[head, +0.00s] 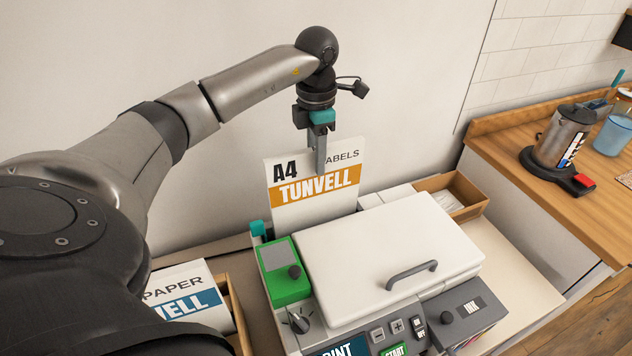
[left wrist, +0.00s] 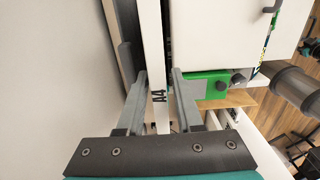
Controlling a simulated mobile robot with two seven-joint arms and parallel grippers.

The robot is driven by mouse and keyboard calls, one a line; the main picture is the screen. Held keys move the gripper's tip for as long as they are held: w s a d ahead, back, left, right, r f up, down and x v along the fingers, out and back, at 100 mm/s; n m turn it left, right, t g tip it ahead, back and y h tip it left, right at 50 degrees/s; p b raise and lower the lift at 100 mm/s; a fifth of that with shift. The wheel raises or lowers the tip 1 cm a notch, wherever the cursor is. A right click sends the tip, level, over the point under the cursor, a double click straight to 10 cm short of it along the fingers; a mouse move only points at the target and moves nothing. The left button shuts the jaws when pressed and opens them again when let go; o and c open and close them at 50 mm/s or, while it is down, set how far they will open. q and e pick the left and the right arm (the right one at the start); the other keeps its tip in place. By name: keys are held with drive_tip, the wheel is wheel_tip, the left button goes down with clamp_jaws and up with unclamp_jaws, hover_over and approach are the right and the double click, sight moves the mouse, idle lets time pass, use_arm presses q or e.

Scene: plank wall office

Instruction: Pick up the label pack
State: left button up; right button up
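The label pack (head: 314,190) is a flat white pack marked "A4 LABELS" with an orange TUNVELL band. It stands upright behind the printer, near the wall. My left gripper (head: 320,165) is over its top edge, with one finger in front of its face in the head view. In the left wrist view my left gripper (left wrist: 160,80) has a finger on each side of the pack's narrow white edge (left wrist: 156,60). The fingers look open around it, with slim gaps. My right gripper is in neither view.
The printer (head: 385,250), with a white lid and green panel, stands just in front of the pack. A paper pack (head: 185,295) sits in a wooden tray at lower left. Another wooden tray (head: 455,190) is at right. A wooden counter (head: 540,180) holds a coffee maker (head: 562,140).

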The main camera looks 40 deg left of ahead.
use_arm(q)
drive_tip(key=shift+f, duration=0.9)
drive_tip(key=shift+c, duration=0.2)
clamp_jaws()
drive_tip(key=shift+r, duration=0.1)
idle(0.4)
